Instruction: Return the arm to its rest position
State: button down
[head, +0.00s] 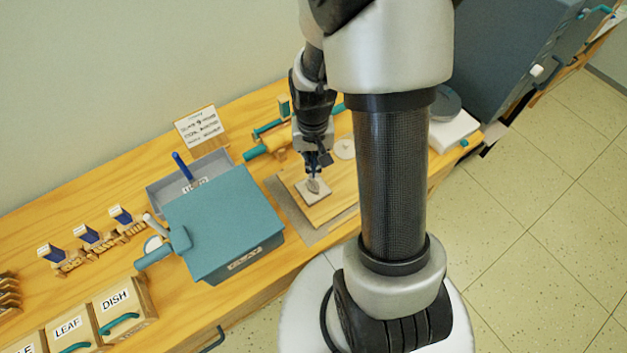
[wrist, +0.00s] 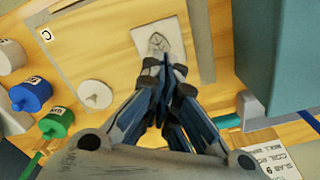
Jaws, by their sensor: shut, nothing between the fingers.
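My gripper (head: 317,168) is at the end of my arm, above a wooden board on the workbench, pointing down. Its fingers are shut with nothing between them; they also show in the wrist view (wrist: 165,66). Just beyond the fingertips is a pale square tile (wrist: 142,36) with a grey leaf-like shape (wrist: 158,42) on it. The tile also shows in the head view (head: 303,192). I cannot tell the exact gap between fingertips and tile. My arm's upper links and column hide part of the bench.
A teal clay box (head: 225,220) stands left of the board (head: 338,207). A grey bin (head: 162,195) and a sign (head: 200,128) are behind it. A rolling pin (head: 268,142) lies near the gripper. Blue (wrist: 30,95) and green (wrist: 56,122) jars and a white disc (wrist: 94,94) are close by.

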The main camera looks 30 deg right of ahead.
jog(key=shift+r+p, duration=0.45)
jog(key=shift+r, duration=0.4)
jog(key=s+a+r+n+t, duration=0.2)
jog(key=s+a+r, duration=0.15)
jog(key=r, duration=0.55)
jog(key=s+a+r+n+t, duration=0.1)
jog(key=s+a+r+n, duration=0.2)
jog(key=r, duration=0.7)
jog(key=s+a+r+t, duration=0.1)
jog(key=s+a+r, duration=0.3)
jog(key=s, duration=0.3)
jog(key=shift+r+n+t, duration=0.2)
jog(key=shift+n+t, duration=0.1)
jog(key=shift+a, duration=0.1)
